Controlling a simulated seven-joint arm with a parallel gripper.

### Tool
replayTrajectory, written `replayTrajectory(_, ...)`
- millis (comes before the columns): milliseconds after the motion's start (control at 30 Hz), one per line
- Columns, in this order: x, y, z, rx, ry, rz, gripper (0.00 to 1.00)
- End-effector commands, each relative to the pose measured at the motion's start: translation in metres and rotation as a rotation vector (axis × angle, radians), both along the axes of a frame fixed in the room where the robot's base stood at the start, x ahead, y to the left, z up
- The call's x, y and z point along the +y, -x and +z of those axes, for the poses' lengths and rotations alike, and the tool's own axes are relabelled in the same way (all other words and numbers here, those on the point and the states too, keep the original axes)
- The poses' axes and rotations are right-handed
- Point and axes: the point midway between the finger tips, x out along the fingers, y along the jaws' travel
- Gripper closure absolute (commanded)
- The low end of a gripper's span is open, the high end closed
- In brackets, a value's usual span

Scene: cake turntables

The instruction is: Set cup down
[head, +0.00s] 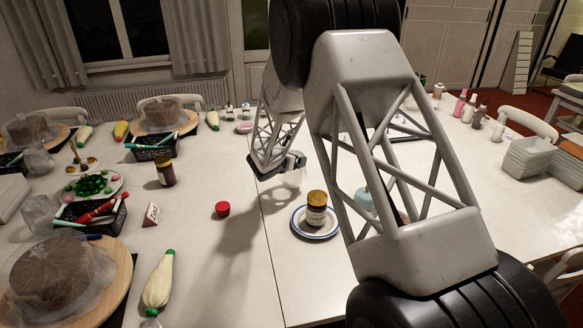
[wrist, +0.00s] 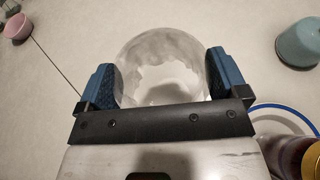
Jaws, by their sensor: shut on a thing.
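My gripper (wrist: 162,85) is shut on a clear, see-through cup (wrist: 160,50), with one blue finger pad on each side of it. In the head view the cup (head: 292,178) shows faintly below my gripper (head: 290,163), over the white table near its seam. I cannot tell whether the cup's base touches the table.
A blue-rimmed plate (head: 298,233) bearing a gold-lidded jar (head: 316,208) stands close by on the near right. A teal cup (wrist: 298,43) is right of the held cup in the wrist view. A red lid (head: 222,209) lies to the left. Cakes on boards line the left side.

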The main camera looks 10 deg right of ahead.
Motion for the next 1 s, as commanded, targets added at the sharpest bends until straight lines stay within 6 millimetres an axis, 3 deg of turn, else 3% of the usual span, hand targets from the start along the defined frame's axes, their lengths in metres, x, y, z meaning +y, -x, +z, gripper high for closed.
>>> replayTrajectory(300, 0.000, 0.000, -0.001, -0.001, 0.001, 0.000, 0.56)
replayTrajectory(700, 0.000, 0.000, -0.035, 0.000, 0.001, 0.000, 0.56)
replayTrajectory(1000, 0.000, 0.000, -0.037, -0.001, 0.000, 0.001, 0.56)
